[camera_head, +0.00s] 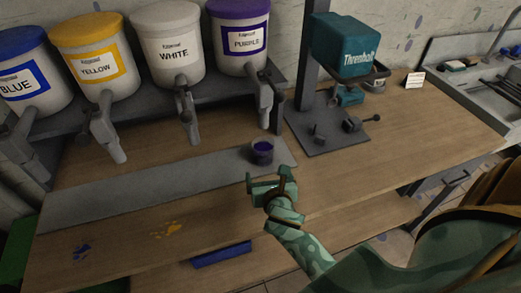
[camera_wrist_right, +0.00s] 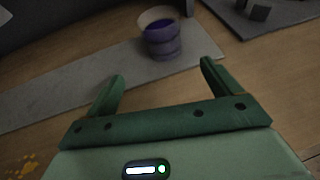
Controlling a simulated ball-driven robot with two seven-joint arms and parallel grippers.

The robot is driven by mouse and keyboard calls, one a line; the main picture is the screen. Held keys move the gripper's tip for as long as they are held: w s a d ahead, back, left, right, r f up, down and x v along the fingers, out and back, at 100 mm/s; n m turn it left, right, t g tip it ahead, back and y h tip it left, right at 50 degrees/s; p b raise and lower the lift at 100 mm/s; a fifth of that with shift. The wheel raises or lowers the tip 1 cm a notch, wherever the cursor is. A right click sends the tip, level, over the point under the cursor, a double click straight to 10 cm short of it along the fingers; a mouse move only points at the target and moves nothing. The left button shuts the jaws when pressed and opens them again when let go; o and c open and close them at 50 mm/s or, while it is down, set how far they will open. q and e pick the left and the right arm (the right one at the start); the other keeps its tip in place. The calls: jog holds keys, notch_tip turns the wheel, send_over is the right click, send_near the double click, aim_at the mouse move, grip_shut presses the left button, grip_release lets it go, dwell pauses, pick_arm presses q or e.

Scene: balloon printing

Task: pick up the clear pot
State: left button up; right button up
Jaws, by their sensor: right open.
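The clear pot (camera_head: 262,152) stands upright on the grey strip of the table, near its right end, with purple paint inside. It also shows in the right wrist view (camera_wrist_right: 161,38), beyond the fingers. My right gripper (camera_head: 271,178) is open and empty, apart from the pot and on the near side of it. In the right wrist view its two green fingers (camera_wrist_right: 163,80) are spread, with the pot ahead of the gap between them. My left gripper is not in view.
Blue, yellow, white and purple (camera_head: 242,38) paint tubs with grey taps stand on a rack behind the strip. A teal press (camera_head: 346,47) on a dark base (camera_head: 322,139) stands right of the pot. Paint splashes (camera_head: 167,229) mark the table's front left. Bare wood lies before the strip.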

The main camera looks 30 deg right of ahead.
aim_at(265, 160)
jog(key=b+x, duration=0.2)
jog(key=x, duration=0.6)
jog(key=shift+s+f, duration=0.1)
jog(key=shift+f, duration=0.1)
jog(key=shift+w+d, duration=0.2)
jog(key=shift+w, duration=0.2)
jog(key=b+x, duration=0.1)
jog(key=x, duration=0.3)
jog(key=shift+s+d+b, duration=0.15)
jog(key=shift+d+b, duration=0.15)
jog(key=shift+b, duration=0.05)
jog(key=shift+w+d+f, duration=0.1)
jog(key=shift+w+d, duration=0.05)
jog(key=shift+w, duration=0.3)
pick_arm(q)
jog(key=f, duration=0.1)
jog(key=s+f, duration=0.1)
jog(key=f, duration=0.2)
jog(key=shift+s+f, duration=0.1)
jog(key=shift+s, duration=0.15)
pick_arm(e)
jog(key=shift+s, duration=0.1)
jog(key=shift+c, duration=0.3)
jog(key=c, duration=1.2)
jog(key=shift+o, duration=0.2)
